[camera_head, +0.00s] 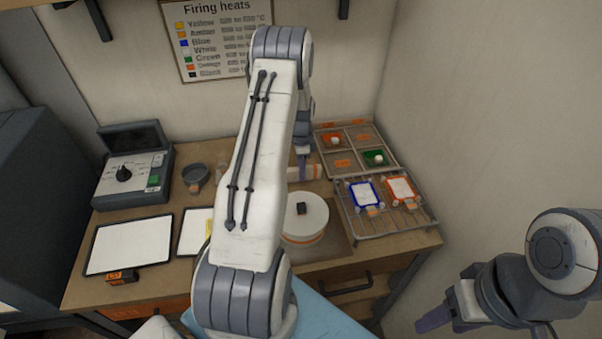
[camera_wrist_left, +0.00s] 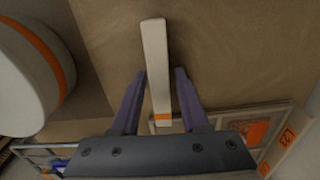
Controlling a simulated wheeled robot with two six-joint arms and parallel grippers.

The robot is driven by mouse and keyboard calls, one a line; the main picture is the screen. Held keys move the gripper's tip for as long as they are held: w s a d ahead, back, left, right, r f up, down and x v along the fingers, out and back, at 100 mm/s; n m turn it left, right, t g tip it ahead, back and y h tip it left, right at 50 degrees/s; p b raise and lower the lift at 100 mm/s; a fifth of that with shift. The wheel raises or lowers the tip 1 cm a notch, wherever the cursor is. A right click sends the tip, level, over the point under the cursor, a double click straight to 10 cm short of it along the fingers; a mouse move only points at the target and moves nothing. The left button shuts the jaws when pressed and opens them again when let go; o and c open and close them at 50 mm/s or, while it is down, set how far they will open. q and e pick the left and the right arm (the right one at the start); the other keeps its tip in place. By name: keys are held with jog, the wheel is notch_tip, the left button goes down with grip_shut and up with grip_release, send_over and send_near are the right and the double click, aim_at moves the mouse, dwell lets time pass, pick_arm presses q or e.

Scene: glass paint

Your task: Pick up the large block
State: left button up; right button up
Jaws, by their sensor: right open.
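A long cream block with an orange band (camera_wrist_left: 155,60) lies on the brown tabletop in the left wrist view. It lies between the two fingers of my left gripper (camera_wrist_left: 160,85), which stand apart with a gap on the right side. In the head view the cream block (camera_head: 308,172) shows partly behind my left arm. My left gripper (camera_head: 302,150) points down at it, mostly hidden. My right gripper (camera_head: 450,312) is open and empty at the lower right, away from the table.
A white round turntable (camera_head: 304,222) with a small dark block (camera_head: 301,208) stands close to the cream block. A wire rack (camera_head: 362,225) with framed tiles and a sectioned tray (camera_head: 358,134) stand right.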

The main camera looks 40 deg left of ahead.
pick_arm(q)
grip_shut()
jog(key=shift+r, duration=0.15)
jog(key=shift+r+b, duration=0.4)
jog(key=shift+r, duration=0.2)
notch_tip(320, 180, up, 3)
jog(key=shift+f+b, duration=0.1)
jog(key=shift+b, duration=0.65)
jog(key=s+d+r, duration=0.2)
jog(key=d+r, duration=0.7)
jog(key=d, duration=0.2)
jog(key=shift+s+d+r, duration=0.15)
jog(key=shift+d+r, duration=0.05)
jog(key=shift+r, duration=0.2)
